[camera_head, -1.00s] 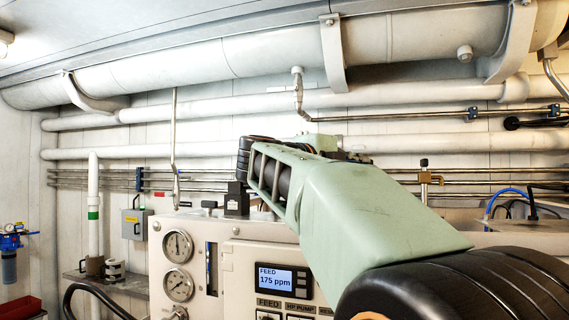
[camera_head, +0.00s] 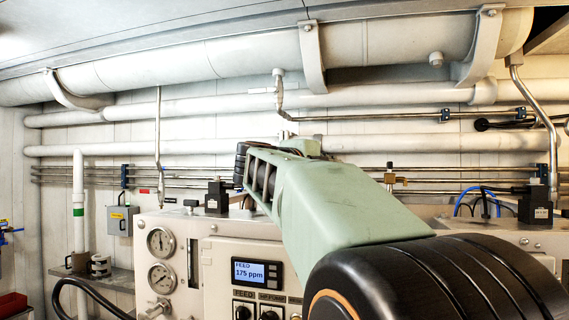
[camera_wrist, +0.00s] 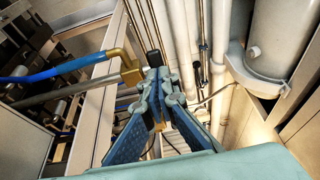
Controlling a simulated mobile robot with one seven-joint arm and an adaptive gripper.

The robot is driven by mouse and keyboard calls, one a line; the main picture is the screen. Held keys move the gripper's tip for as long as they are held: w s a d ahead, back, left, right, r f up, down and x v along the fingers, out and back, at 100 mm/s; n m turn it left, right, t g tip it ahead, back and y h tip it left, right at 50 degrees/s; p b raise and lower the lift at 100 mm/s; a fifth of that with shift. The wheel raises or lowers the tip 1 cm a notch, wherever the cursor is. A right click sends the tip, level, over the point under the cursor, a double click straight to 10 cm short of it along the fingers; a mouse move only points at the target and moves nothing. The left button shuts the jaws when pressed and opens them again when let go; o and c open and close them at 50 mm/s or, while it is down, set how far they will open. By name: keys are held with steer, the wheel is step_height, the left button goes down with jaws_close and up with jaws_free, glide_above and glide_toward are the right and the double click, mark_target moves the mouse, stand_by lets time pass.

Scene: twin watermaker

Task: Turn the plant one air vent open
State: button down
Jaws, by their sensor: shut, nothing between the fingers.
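A brass fitting with a dark top (camera_head: 390,177) stands on the thin pipes behind the machine, right of my arm in the head view. In the wrist view, a brass fitting (camera_wrist: 128,66) sits left of my fingertips, at the end of a blue hose. A black knob (camera_wrist: 154,58) shows just beyond the fingertips. I cannot tell whether they touch it, or which fitting is the plant one air vent. My gripper (camera_wrist: 159,76) is shut and empty, with blue-padded fingers. My arm hides it in the head view.
A white machine panel (camera_head: 225,225) with two gauges and a 175 ppm display stands below my arm. Thin metal pipes (camera_head: 340,171) and thick white pipes (camera_head: 400,143) run along the wall. A large pipe (camera_wrist: 270,40) and a metal frame rail (camera_wrist: 92,125) flank my gripper.

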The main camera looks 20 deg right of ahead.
steer(key=shift+s+d+r+n+t+y+p, duration=0.1)
steer(key=shift+s+d+n+t+y+p, duration=0.1)
steer(key=shift+n+t+y+p, duration=0.3)
steer(key=shift+s+d+r+n+t+y+p, duration=0.1)
steer(key=shift+d+n+t+y+p, duration=0.15)
steer(key=shift+n+t+p, duration=0.3)
steer(key=shift+s+d+f+p, duration=0.15)
steer(key=shift+s+d+p, duration=0.15)
steer(key=shift+p, duration=0.1)
steer(key=shift+s+f, duration=0.1)
